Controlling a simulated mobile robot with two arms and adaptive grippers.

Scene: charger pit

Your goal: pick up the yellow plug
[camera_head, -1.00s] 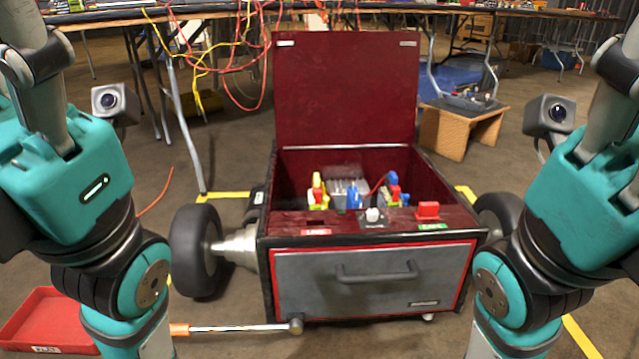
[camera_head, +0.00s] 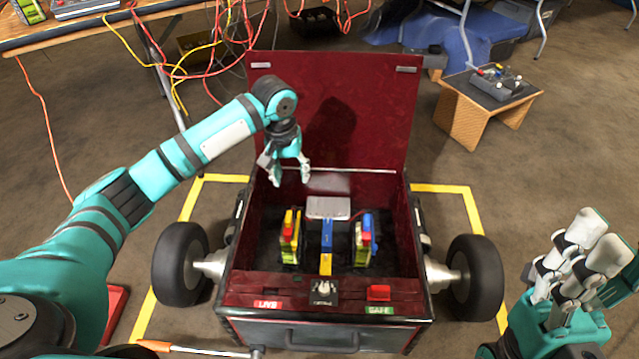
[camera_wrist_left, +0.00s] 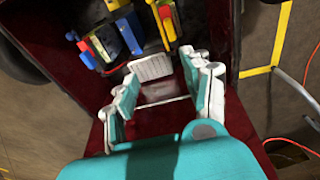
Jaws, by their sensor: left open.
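The cart's open dark red box holds several coloured plugs. In the head view, a yellow block (camera_head: 326,264) sits at the near end of a blue bar (camera_head: 327,236) in the middle of the box. A yellow and red piece (camera_head: 290,226) stands on the left module. Which of these is the yellow plug, I cannot tell. The yellow block also shows at the top of the left wrist view (camera_wrist_left: 114,5). My left gripper (camera_head: 289,180) is open and empty, pointing down over the back of the box, behind the plugs. My right gripper (camera_head: 572,262) is at the far right, away from the box.
The raised lid (camera_head: 335,110) stands behind my left gripper. The right module has a blue and red piece (camera_head: 366,228). The box's front ledge carries a red block (camera_head: 379,292) and a switch (camera_head: 323,288). Wheels flank the cart. Cables hang at the upper left.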

